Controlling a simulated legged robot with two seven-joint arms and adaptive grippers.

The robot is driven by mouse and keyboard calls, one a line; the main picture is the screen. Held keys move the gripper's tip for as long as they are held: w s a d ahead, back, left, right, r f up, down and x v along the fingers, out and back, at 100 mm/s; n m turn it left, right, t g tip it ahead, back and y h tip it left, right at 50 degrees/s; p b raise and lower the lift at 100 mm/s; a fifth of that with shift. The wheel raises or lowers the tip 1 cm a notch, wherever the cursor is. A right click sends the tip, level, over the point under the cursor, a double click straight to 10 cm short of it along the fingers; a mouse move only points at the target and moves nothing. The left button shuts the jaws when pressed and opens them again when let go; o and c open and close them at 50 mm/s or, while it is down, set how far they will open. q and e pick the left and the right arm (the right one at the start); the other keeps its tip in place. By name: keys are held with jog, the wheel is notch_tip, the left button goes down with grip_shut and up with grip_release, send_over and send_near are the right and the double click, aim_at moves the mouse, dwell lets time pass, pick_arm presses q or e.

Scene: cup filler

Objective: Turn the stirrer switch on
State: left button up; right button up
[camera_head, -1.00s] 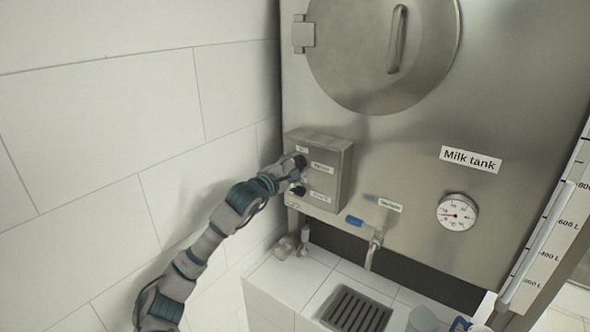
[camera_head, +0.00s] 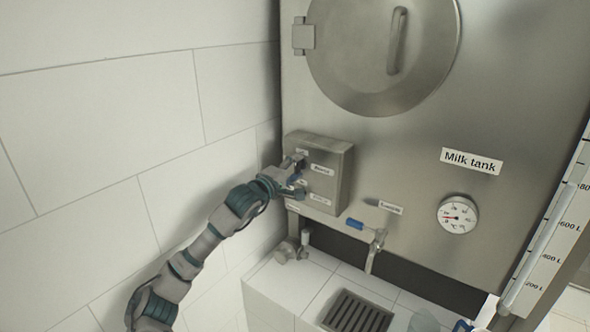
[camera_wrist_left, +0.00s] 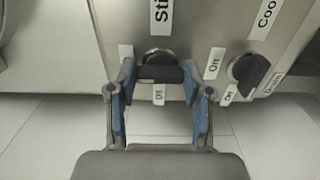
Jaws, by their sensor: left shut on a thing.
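The stirrer switch is a black knob (camera_wrist_left: 160,74) under a label partly reading "Sti", in the left wrist view. It sits on a grey metal control box (camera_head: 335,178) on the tank's front, in the head view. My left gripper (camera_head: 298,176) is at the left part of this box. In the wrist view its two blue-padded fingers are on either side of the knob, shut on it at its ends. The knob's bar lies across between the fingers. In the head view the gripper largely hides the knob. My right gripper is not in view.
A second black knob (camera_wrist_left: 246,72), labelled "Coo", sits close beside the right finger in the wrist view. Below the box are a blue-handled tap (camera_head: 375,240) and a drain grate (camera_head: 357,312). A tiled wall (camera_head: 100,130) runs along the left.

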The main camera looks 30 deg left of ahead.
pick_arm(q)
jog(key=shift+w+f, duration=0.1)
jog(key=shift+f, duration=0.25)
jog(key=o, duration=1)
jog(key=shift+o, duration=0.8)
jog(key=shift+w+a, duration=0.2)
jog(key=shift+s+r, duration=0.15)
jog(key=shift+s, duration=0.2)
jog(key=s+a, duration=0.1)
jog(key=s, duration=1)
jog(key=shift+f, duration=0.2)
jog(key=shift+s, duration=0.1)
